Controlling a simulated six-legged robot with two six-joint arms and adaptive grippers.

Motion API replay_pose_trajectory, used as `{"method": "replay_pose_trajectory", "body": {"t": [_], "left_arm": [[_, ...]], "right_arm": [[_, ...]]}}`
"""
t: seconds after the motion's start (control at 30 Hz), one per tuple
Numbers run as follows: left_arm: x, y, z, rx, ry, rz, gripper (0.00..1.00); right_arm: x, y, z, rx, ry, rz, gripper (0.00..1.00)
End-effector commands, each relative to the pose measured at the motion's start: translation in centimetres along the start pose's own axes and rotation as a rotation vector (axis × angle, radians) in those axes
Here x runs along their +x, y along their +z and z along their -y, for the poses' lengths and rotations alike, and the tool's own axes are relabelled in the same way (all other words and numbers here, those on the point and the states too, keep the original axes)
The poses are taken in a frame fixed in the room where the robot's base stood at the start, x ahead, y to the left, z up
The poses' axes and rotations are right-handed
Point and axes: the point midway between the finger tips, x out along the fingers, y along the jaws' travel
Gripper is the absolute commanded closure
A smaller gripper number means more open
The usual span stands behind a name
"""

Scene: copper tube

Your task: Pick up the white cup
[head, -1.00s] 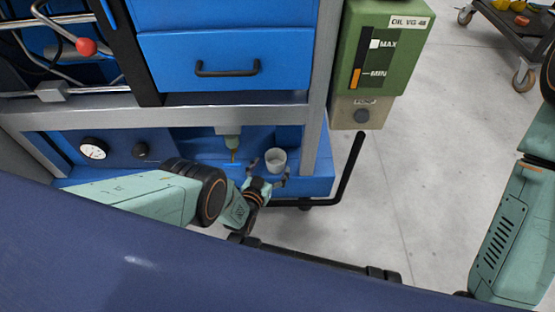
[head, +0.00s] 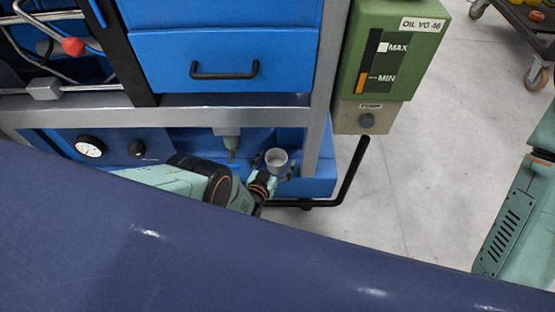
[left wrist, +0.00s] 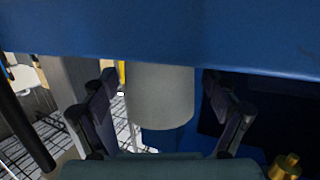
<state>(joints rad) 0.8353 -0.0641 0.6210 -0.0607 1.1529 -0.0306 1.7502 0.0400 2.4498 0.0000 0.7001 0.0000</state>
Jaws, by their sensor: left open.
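The white cup (head: 277,160) stands upright on the low blue shelf of the cabinet, near its right end, beside a hanging nozzle. My left gripper (head: 274,166) is open at the cup, with one finger on each side of it. In the left wrist view the cup (left wrist: 160,97) sits between the two spread fingers of my left gripper (left wrist: 158,82). Gaps show on both sides, so the fingers look apart from the cup. The blue surface hides one end of the cup there. My right gripper is out of view; only part of my right arm shows.
A grey-green nozzle (head: 231,142) hangs just left of the cup. A grey post (head: 318,110) rises close on its right, and a blue drawer (head: 225,62) is above. A green oil box (head: 392,55) and a black bar (head: 352,175) are further right.

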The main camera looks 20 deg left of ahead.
Motion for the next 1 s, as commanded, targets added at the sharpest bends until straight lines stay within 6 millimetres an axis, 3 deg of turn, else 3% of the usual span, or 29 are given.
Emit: {"method": "replay_pose_trajectory", "body": {"t": [0.17, 0.83, 1.0], "left_arm": [[-0.17, 0.04, 0.00, 0.000, -0.001, 0.000, 0.13], [-0.05, 0.00, 0.04, 0.000, 0.000, 0.000, 0.70], [0.02, -0.03, 0.04, 0.000, 0.000, -0.001, 0.72]], "right_arm": [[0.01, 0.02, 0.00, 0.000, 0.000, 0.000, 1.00], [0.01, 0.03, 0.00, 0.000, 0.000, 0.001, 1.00], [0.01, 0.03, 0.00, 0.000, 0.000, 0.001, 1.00]]}}
